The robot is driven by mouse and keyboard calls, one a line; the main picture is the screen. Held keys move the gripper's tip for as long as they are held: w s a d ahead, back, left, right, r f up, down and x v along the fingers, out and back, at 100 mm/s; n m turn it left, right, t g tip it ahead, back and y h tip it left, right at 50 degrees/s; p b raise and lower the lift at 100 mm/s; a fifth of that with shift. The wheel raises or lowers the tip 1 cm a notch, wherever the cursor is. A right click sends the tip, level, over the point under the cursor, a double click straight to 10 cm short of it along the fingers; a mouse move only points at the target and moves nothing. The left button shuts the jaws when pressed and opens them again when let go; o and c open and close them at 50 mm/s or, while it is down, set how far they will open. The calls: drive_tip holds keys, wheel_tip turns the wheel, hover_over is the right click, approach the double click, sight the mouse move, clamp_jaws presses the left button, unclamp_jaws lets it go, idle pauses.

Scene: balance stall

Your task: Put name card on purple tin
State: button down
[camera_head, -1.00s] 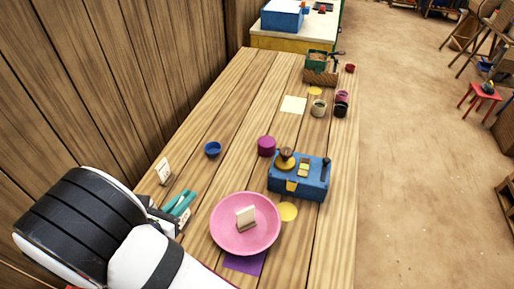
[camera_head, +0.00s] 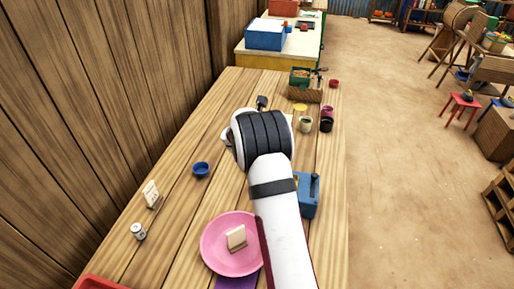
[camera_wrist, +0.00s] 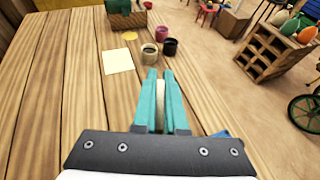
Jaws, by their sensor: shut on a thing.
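My gripper (camera_wrist: 161,98) has its teal fingers closed on a thin, pale piece that I see edge-on, which looks like the name card (camera_wrist: 160,100). In the head view my arm covers the fingers and the held card. The purple tin does not show now. In the earlier head view it stood left of the blue box; my arm now covers that spot. Two other pale cards are in the head view: one stands at the left (camera_head: 152,195), and one stands in the pink dish (camera_head: 236,238).
A blue box (camera_head: 308,195) stands right of my arm. A blue bowl (camera_head: 201,169) and a small pale tin (camera_head: 138,231) are at left. Ahead are a white sheet (camera_wrist: 117,61), a pale jar (camera_wrist: 149,53), a dark jar (camera_wrist: 170,47) and a magenta jar (camera_wrist: 162,33). The left boards are mostly clear.

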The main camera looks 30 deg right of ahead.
drive_tip(key=shift+w+a+f, duration=0.65)
drive_tip(key=shift+w+f, duration=0.35)
drive_tip(key=shift+f, duration=0.4)
drive_tip(key=shift+w+a+f, duration=0.65)
drive_tip(key=shift+w+f, duration=0.4)
drive_tip(key=shift+f, duration=0.35)
drive_tip(key=shift+w+a+f, duration=0.65)
drive_tip(key=shift+w+f, duration=0.35)
drive_tip(key=shift+f, duration=0.4)
drive_tip(key=c, duration=1)
unclamp_jaws()
drive_tip(key=shift+f, duration=0.1)
